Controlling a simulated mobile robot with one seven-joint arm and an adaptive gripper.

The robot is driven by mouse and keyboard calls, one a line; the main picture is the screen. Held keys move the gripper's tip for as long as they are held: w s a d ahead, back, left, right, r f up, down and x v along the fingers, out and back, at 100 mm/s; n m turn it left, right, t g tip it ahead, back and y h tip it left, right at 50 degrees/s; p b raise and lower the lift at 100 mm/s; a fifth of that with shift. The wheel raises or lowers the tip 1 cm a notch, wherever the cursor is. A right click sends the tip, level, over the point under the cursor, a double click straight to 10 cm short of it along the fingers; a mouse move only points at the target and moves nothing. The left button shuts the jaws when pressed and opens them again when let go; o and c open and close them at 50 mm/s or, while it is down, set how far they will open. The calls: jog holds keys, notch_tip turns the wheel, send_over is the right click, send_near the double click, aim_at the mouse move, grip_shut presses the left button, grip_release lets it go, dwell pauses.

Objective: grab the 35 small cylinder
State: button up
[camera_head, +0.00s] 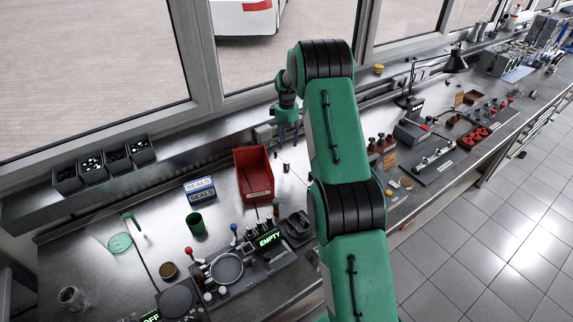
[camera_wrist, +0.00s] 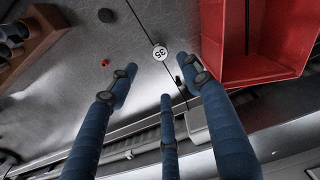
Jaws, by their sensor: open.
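The small cylinder labelled 35 (camera_wrist: 160,53) shows in the wrist view as a white round top with black digits. It stands on the metal bench, and in the head view a small cylinder (camera_head: 286,168) sits just right of the red bin. My gripper (camera_head: 288,139) is above the bench behind it, fingers pointing down. In the wrist view my gripper (camera_wrist: 157,76) has its blue fingers spread, with the cylinder showing beyond the fingertips, in the gap between the outer two. The fingers are open and empty; contact with the cylinder is not visible.
A red bin (camera_wrist: 270,68) stands close beside the right finger; it also shows in the head view (camera_head: 253,174). A wooden holder (camera_wrist: 52,42) and a small red piece (camera_wrist: 105,63) lie to the left. Blue SEALS boxes (camera_head: 200,189) stand left of the bin. The window ledge runs behind.

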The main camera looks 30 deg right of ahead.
dwell(0.3)
send_over(287, 161)
jog(key=shift+s+a+f, duration=0.1)
jog(key=shift+a+f, duration=0.05)
jog(key=shift+f, duration=2)
jog(key=shift+s+a+f, duration=0.1)
jog(key=shift+f, duration=2.05)
jog(key=shift+f, duration=0.1)
jog(key=shift+w+f+p, duration=0.1)
jog(key=shift+f+p, duration=0.4)
jog(key=shift+f, duration=1.95)
jog(key=shift+d, duration=0.1)
grip_shut()
